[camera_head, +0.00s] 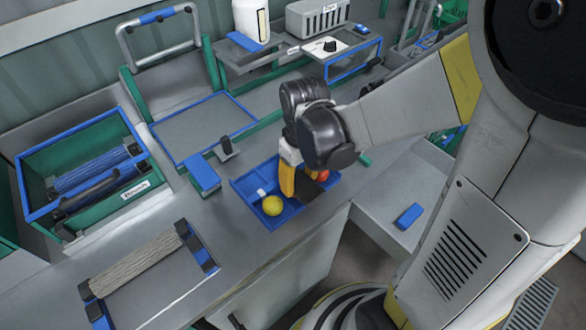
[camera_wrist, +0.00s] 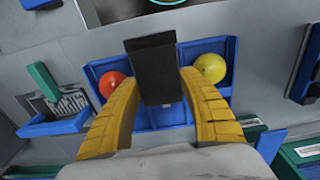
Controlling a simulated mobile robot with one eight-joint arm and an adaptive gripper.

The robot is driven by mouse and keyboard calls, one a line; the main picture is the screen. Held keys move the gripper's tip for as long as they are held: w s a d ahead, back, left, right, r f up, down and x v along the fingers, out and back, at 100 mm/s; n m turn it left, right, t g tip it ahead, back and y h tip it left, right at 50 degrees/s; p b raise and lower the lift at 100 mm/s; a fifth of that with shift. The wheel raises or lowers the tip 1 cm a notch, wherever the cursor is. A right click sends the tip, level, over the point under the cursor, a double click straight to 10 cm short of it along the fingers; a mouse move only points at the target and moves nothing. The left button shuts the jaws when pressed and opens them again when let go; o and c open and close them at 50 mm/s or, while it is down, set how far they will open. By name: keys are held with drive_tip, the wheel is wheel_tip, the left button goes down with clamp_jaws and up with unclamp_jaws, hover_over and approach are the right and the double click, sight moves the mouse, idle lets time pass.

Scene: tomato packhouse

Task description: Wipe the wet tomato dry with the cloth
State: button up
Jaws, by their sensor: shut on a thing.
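A blue tray (camera_head: 240,187) on the grey bench holds a yellow tomato (camera_head: 273,205) near its front and a red tomato (camera_head: 323,175) at its right end. In the wrist view the red tomato (camera_wrist: 112,84) is at left and the yellow tomato (camera_wrist: 211,68) at right, in separate parts of the tray. My gripper (camera_wrist: 160,98) is over the tray between them, its yellow fingers shut on a dark block (camera_wrist: 152,62). This may be the folded cloth; I cannot tell. The block's dark edge shows beside the fingers in the head view. No wetness is discernible on either tomato.
A blue block (camera_head: 202,174) and a small dark upright piece (camera_head: 226,147) stand left of the tray. A green crate with blue rim (camera_head: 75,147) and a roller frame (camera_head: 140,262) are further left. Machinery stands behind. A blue item (camera_head: 409,215) lies on the lower right surface.

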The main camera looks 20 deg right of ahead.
drive_tip(key=shift+w, duration=0.15)
drive_tip(key=shift+w+a+b, duration=0.1)
drive_tip(key=shift+w+a, duration=0.15)
drive_tip(key=shift+w, duration=0.4)
drive_tip(key=shift+w+a+b, duration=0.15)
drive_tip(key=shift+w+a, duration=0.05)
drive_tip(key=shift+w, duration=0.5)
drive_tip(key=shift+w+a+b, duration=0.1)
drive_tip(key=shift+w+a, duration=0.15)
drive_tip(key=shift+w, duration=0.4)
drive_tip(key=shift+s+d, duration=0.25)
drive_tip(key=shift+s, duration=0.5)
drive_tip(key=shift+s+d, duration=0.2)
drive_tip(key=shift+s, duration=0.5)
drive_tip(key=shift+s+d, duration=0.25)
drive_tip(key=shift+s, duration=0.5)
drive_tip(key=shift+w, duration=0.1)
drive_tip(key=shift+w+a, duration=0.25)
drive_tip(key=shift+w, duration=0.45)
drive_tip(key=shift+w+a, duration=0.2)
drive_tip(key=shift+w, duration=0.5)
drive_tip(key=shift+w+a, duration=0.25)
drive_tip(key=shift+w, duration=0.45)
